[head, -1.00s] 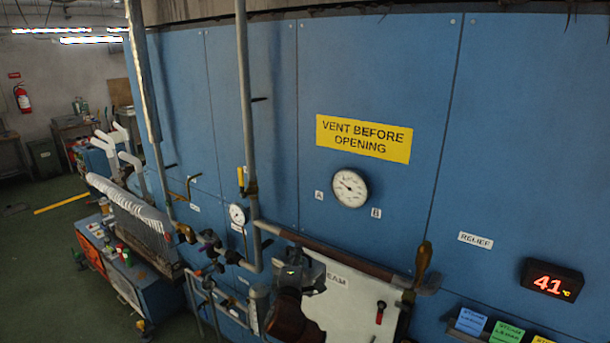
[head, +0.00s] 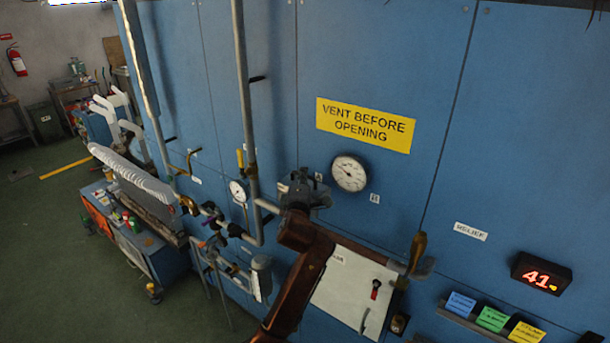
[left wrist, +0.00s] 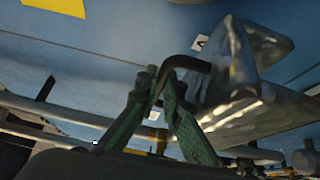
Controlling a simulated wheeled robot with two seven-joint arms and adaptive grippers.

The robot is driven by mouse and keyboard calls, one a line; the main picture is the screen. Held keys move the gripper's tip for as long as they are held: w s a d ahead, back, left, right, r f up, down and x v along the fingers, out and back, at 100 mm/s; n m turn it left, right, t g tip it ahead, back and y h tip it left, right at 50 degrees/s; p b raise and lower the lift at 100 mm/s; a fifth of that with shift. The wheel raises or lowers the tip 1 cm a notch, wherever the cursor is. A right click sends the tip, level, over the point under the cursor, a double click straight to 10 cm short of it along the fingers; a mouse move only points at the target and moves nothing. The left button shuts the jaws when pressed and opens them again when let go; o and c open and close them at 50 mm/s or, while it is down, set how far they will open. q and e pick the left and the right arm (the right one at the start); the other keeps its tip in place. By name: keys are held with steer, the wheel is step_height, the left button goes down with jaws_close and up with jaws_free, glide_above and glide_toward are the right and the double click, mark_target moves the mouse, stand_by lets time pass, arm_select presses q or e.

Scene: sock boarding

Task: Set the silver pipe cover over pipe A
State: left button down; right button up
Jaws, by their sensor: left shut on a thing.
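My left gripper (head: 302,186) is raised before the blue wall, just left of the round gauge. In the left wrist view its green fingers (left wrist: 158,112) are shut on a dark bent handle (left wrist: 188,64). The handle appears to belong to the silver pipe cover (left wrist: 238,75), a shiny, folded metal piece beyond the fingers. In the head view I cannot make out the cover apart from the gripper. A horizontal pipe (head: 349,243) runs along the wall below the gauge, partly hidden by my left arm. Which pipe is A is unclear. My right gripper is out of view.
A vertical pipe (head: 243,90) and a smaller gauge (head: 238,191) are left of my gripper. The large gauge (head: 349,173) is close on its right.

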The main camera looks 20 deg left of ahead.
arm_select(q)
steer(key=shift+w+f+b, duration=0.35)
steer(key=shift+w+f, duration=0.4)
steer(key=shift+d+f, duration=0.15)
steer(key=shift+f, duration=0.15)
steer(key=shift+s+f+b, duration=0.2)
steer(key=shift+s+b, duration=0.05)
steer(key=shift+b, duration=0.25)
step_height(320, 180, down, 3)
steer(key=shift+w+f+b, duration=0.1)
steer(key=shift+b, duration=1.05)
steer(key=shift+f, duration=0.25)
steer(key=shift+s, duration=0.2)
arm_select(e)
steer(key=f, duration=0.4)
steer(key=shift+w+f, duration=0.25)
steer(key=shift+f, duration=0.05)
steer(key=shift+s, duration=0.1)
arm_select(q)
steer(key=shift+f+b, duration=2.5)
steer(key=shift+f, duration=1.1)
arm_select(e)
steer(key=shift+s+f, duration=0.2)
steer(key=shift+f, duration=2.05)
